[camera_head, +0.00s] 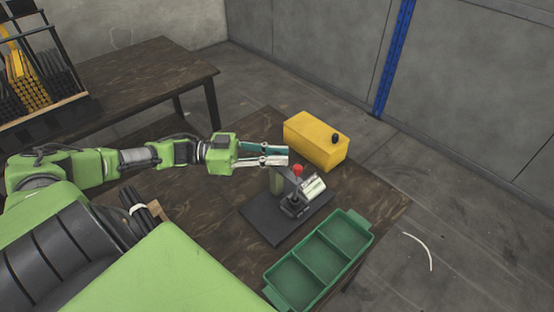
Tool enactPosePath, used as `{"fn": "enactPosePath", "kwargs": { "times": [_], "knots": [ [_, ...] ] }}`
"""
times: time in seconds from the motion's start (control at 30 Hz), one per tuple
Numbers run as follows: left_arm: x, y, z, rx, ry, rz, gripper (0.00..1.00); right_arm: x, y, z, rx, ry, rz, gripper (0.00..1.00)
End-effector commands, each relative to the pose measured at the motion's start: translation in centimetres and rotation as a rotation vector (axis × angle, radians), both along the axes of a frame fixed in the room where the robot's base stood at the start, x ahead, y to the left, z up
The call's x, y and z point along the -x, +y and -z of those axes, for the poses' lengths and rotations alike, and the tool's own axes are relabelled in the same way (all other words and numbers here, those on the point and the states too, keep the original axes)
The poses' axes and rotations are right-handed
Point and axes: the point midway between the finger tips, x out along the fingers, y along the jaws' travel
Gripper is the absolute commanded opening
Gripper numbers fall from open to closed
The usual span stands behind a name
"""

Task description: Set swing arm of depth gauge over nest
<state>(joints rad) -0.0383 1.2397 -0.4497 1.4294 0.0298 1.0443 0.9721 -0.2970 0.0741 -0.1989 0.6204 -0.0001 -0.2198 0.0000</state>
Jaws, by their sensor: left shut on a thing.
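The rivet press or gauge fixture stands on a dark base plate (262,222) on the brown table. My left gripper (287,156) reaches in from the left and is just above the top of the post. It is shut on what appears to be the swing arm of the depth gauge, mostly hidden by the fingers. I cannot tell the swing arm's angle over the nest. My right gripper is not in view.
A yellow box (312,143) with a black knob stands just behind the fixture. A green bin (322,259) with three compartments sits at the table's front right edge. A second table (150,75) with a rack stands at the back left. Bare table lies left of the base plate.

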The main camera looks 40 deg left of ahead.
Motion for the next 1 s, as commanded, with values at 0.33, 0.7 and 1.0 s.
{"fn": "enactPosePath", "kwargs": {
  "times": [0.33, 0.7, 1.0],
  "knots": [
    [0.1, 0.0, 0.2, -0.002, 0.005, 0.01, 0.0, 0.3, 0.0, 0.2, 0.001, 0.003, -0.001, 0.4],
    [0.1, 0.0, 0.1, -0.001, 0.002, 0.009, 0.33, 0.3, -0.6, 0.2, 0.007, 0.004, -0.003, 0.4],
    [0.8, 1.1, 0.2, -0.004, 0.004, 0.007, 0.33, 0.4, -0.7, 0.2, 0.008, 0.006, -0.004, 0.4]
  ]
}}
